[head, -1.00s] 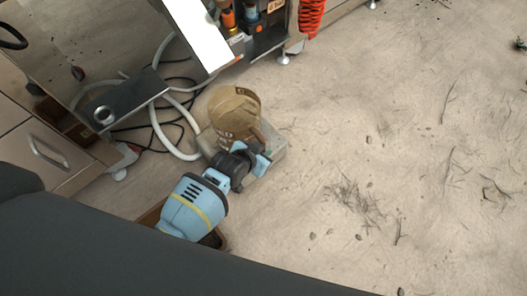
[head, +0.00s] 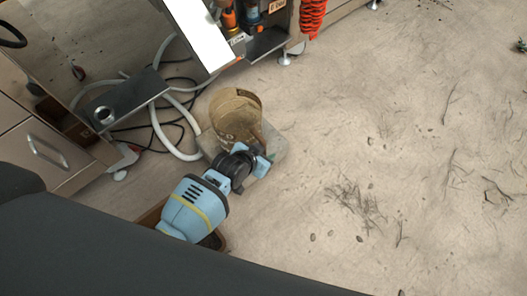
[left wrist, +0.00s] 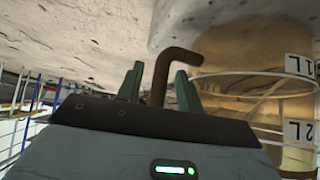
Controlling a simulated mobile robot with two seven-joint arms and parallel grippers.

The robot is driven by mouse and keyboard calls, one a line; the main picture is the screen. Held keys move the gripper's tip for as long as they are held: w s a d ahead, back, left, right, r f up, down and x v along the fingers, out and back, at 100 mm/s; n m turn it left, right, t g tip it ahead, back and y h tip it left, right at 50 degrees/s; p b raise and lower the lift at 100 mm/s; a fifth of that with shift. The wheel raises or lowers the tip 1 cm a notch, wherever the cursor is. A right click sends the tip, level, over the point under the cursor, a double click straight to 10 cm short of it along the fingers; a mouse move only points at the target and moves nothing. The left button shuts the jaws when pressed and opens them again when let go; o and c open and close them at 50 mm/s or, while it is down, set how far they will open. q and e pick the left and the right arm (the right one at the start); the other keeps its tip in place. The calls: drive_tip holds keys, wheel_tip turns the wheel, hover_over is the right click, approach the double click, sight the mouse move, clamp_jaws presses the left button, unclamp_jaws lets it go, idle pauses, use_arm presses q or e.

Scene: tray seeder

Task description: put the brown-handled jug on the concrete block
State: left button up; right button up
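The tan, see-through jug (head: 236,115) stands upright on the pale concrete block (head: 276,152) in the head view. Its brown handle (head: 263,138) faces my left gripper (head: 262,163). In the left wrist view, which is upside down, the bent brown handle (left wrist: 163,72) lies between the two green fingers of my left gripper (left wrist: 158,88), with a visible gap on each side. The jug's clear wall with 2L marks (left wrist: 275,105) is at right, against the grey block (left wrist: 225,22). My right gripper is not in view.
A bench with drawers (head: 50,150) is at left. A grey hose (head: 160,135) and black cables lie on the floor behind the jug. A brown box edge (head: 215,240) shows under my left arm. The sandy floor at right is mostly clear, with twigs.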

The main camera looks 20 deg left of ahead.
use_arm(q)
drive_tip(key=p+v, duration=0.6)
drive_tip(key=v, duration=0.6)
drive_tip(key=shift+p, duration=0.4)
drive_tip(key=shift+r, duration=0.1)
idle(0.5)
